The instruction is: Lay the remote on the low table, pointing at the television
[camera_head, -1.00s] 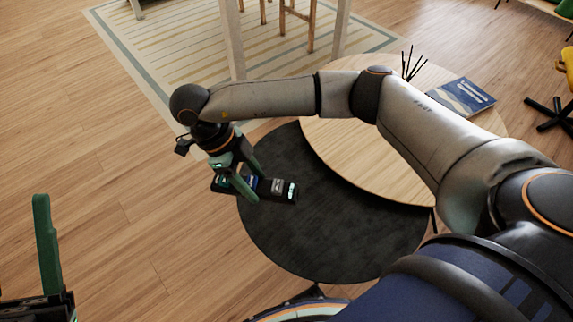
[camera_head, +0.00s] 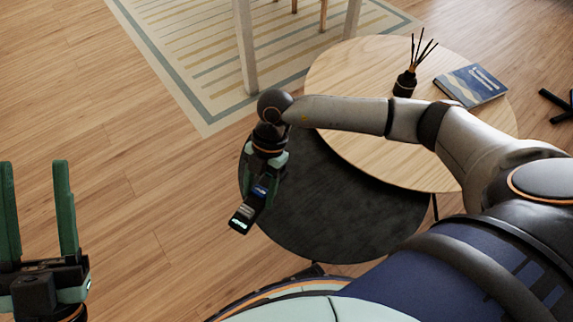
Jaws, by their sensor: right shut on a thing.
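My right gripper (camera_head: 264,189) is shut on the remote (camera_head: 242,217), a dark slim bar with pale and blue buttons. The remote slants, its free end toward the lower left, at the left edge of the dark round low table (camera_head: 340,225). I cannot tell whether it touches the tabletop; the gripper hides part of it. My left gripper (camera_head: 34,166) is open and empty at the lower left, over the floor, its two green fingers apart. No television is in view.
A round light-wood table (camera_head: 350,72) overlaps the dark one from behind. It bears a dark reed diffuser (camera_head: 405,84) and a blue book (camera_head: 470,86). A striped rug (camera_head: 200,50) with pale furniture legs lies behind. Wooden floor is clear at left.

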